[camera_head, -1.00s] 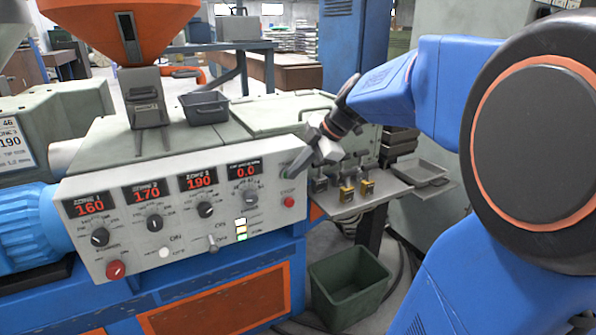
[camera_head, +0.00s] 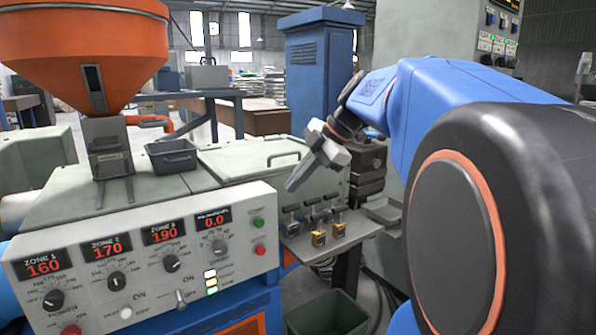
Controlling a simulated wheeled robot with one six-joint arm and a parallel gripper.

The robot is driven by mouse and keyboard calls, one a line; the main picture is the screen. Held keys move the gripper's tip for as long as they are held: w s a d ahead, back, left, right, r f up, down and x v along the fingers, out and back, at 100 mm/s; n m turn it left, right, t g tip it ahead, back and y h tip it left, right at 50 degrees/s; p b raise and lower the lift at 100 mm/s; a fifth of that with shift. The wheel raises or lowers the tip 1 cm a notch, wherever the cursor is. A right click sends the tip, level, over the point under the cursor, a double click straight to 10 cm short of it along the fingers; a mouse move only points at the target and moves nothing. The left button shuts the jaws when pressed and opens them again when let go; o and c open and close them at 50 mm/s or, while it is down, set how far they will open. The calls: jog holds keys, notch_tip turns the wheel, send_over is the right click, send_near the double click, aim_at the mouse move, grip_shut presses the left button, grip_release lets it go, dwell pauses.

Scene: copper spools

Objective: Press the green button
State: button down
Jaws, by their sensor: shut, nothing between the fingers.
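The green button (camera_head: 258,223) is on the right end of the grey control panel (camera_head: 130,262), above a red button (camera_head: 260,249). It is in plain view, with nothing covering it. My gripper (camera_head: 291,187) is shut and empty. In the picture its tip is up and to the right of the green button, apart from it, in front of the machine's grey side. How far the tip is from the panel in depth I cannot tell.
Knobs and red displays fill the panel's left and middle. A dark green bin (camera_head: 328,315) is below. A grey tray (camera_head: 172,156) and orange hopper (camera_head: 85,55) sit on the machine.

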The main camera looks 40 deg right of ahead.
jog(key=shift+v, duration=1.9)
jog(key=s+a+f+m+h, duration=0.1)
jog(key=s+a+f+m, duration=0.3)
jog(key=f, duration=0.4)
jog(key=s+a+f+m+h, duration=0.2)
jog(key=s+a+f+m, duration=0.3)
jog(key=s+f+m, duration=0.1)
jog(key=s+a+f+m+g+h, duration=0.1)
jog(key=s+a+f+m, duration=0.3)
jog(key=f, duration=0.6)
jog(key=s+m, duration=0.1)
jog(key=m, duration=0.1)
jog(key=shift+s+a+f+m+h, duration=0.15)
jog(key=shift+a+f+m+h, duration=0.15)
jog(key=shift+a+f+m, duration=0.1)
